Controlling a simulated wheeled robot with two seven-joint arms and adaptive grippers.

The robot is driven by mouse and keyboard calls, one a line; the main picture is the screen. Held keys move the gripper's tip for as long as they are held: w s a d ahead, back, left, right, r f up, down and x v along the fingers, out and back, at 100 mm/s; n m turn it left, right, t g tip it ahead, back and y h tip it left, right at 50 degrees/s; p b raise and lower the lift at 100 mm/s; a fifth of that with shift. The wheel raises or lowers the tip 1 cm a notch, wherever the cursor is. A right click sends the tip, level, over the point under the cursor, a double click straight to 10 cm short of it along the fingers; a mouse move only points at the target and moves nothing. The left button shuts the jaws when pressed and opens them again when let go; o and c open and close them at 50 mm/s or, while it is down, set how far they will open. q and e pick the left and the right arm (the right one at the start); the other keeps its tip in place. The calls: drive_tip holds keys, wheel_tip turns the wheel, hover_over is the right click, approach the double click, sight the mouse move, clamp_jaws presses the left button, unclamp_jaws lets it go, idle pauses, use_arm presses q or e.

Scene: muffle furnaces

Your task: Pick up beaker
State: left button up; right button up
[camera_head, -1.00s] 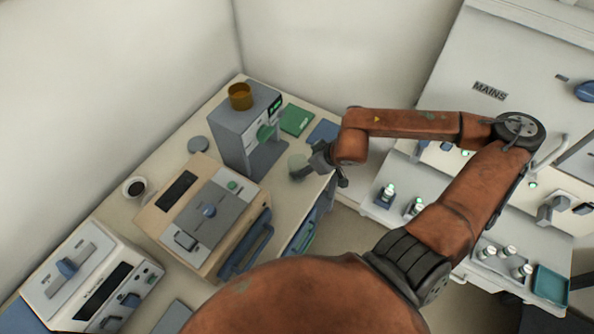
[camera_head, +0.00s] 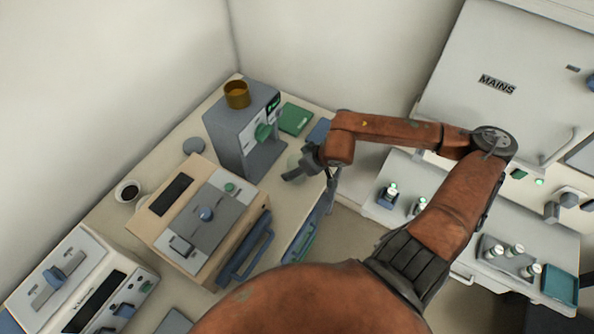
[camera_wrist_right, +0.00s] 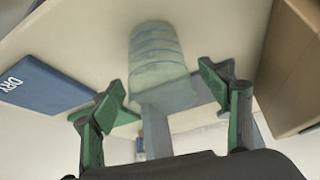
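A pale, see-through greenish beaker (camera_wrist_right: 160,60) with ridged sides stands on the bench, in the upper middle of the right wrist view. In the head view the beaker (camera_head: 294,160) is mostly hidden behind my right gripper. My right gripper (camera_head: 306,166) is low over the bench's right edge, close to the beaker. In the right wrist view my right gripper (camera_wrist_right: 163,88) is open, its green-backed fingers spread on either side of the beaker's line, with nothing clasped. The beaker looks ahead of the fingertips; I cannot tell if they touch. My left gripper is out of view.
A grey dispenser machine (camera_head: 232,130) with an amber cup (camera_head: 237,95) stands behind the beaker. A beige instrument (camera_head: 150,225) is nearer on the bench (camera_head: 175,145). A blue "DRY" pad (camera_wrist_right: 45,83) lies beside the beaker. A second worktop (camera_head: 400,205) is at right.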

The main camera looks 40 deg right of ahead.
drive_tip(key=c, duration=1.2)
drive_tip(key=shift+r+p, duration=0.35)
drive_tip(key=shift+r, duration=0.3)
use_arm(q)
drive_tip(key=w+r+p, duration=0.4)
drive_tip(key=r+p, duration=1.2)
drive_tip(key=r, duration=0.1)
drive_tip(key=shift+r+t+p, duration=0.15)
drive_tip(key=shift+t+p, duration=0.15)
use_arm(e)
drive_tip(key=s+a+r, duration=0.8)
drive_tip(key=s+r, duration=0.3)
drive_tip(key=shift+s+a+r, duration=0.15)
drive_tip(key=shift+r, duration=0.2)
